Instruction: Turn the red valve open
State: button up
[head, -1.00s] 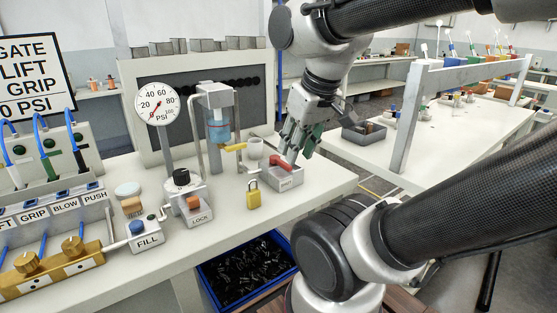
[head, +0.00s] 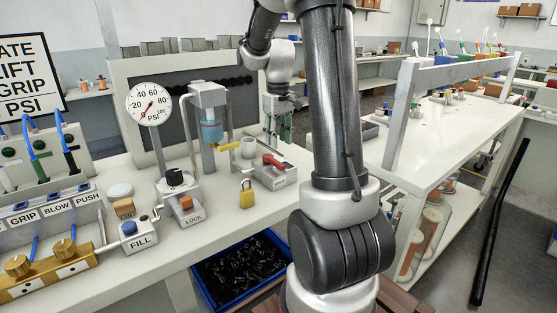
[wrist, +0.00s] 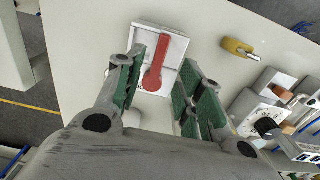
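The red valve is a red lever (head: 273,161) on a small light-grey labelled box (head: 277,175) near the bench's right end. In the wrist view the red lever (wrist: 157,64) lies across the box's face (wrist: 176,47). My gripper (head: 279,128) is just behind and above the box in the head view. In the wrist view my gripper (wrist: 163,82) is open, its green-padded fingers apart on either side of the lever's lower part. Nothing is held. I cannot tell whether either finger touches the lever.
A pressure gauge (head: 149,104) and a clear-bowled filter unit (head: 210,125) stand behind. A blue bin (head: 243,272) of black parts is below the bench's front edge.

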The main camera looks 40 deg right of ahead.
aim_at(278, 163)
notch_tip(278, 163, down, 8)
jog(key=shift+s+r, duration=0.1)
dwell(0.4)
grip_shut()
